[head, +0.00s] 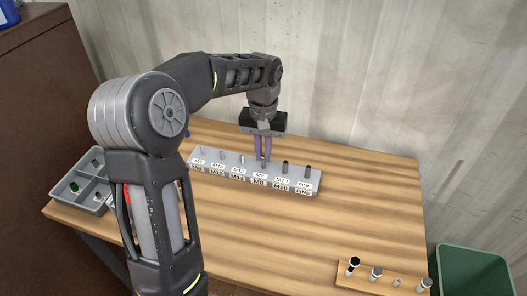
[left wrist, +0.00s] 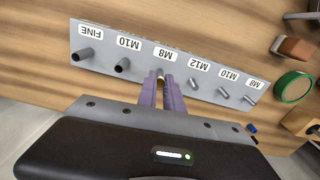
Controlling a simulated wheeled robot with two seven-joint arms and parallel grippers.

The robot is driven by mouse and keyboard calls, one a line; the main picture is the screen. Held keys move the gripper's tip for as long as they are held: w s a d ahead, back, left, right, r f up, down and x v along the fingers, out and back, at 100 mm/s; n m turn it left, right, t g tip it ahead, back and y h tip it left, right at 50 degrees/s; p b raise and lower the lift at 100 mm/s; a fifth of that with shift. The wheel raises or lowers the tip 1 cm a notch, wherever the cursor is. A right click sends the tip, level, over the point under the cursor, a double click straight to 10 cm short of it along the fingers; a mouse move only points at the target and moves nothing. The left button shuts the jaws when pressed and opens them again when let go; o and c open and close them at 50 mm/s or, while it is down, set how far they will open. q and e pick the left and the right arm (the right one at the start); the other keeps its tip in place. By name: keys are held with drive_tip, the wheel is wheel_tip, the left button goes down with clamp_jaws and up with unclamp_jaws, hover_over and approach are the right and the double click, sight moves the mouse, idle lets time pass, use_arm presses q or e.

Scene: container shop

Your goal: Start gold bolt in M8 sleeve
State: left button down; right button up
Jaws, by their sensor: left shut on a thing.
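The grey rack (head: 224,177) stands near the back of the table, with a row of upright sleeves and studs and labels M8, M10, M12, M8, M10, FINE. It also shows in the left wrist view (left wrist: 215,82). My left gripper (head: 263,162) points down at the rack's middle M8 position. Its purple fingers are shut on a thin piece, the gold bolt (left wrist: 160,74), which shows only as a small sliver between the fingertips. The fingers hide most of the bolt and the M8 sleeve, so I cannot tell whether they touch. My right gripper is not in view.
A wooden board (head: 365,282) with several bolts lies at the table's front right. A grey divided tray (head: 92,204) sits at the left edge. A green bin (head: 475,258) stands beyond the right edge. The table right of the rack is clear. A green tape roll (left wrist: 294,87) lies beside the rack.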

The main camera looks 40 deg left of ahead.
use_arm(q)
drive_tip(key=c, duration=1.9)
unclamp_jaws()
drive_tip(key=shift+m, duration=0.4)
drive_tip(key=o, duration=0.5)
wheel_tip(320, 180, up, 6)
drive_tip(key=p, duration=0.5)
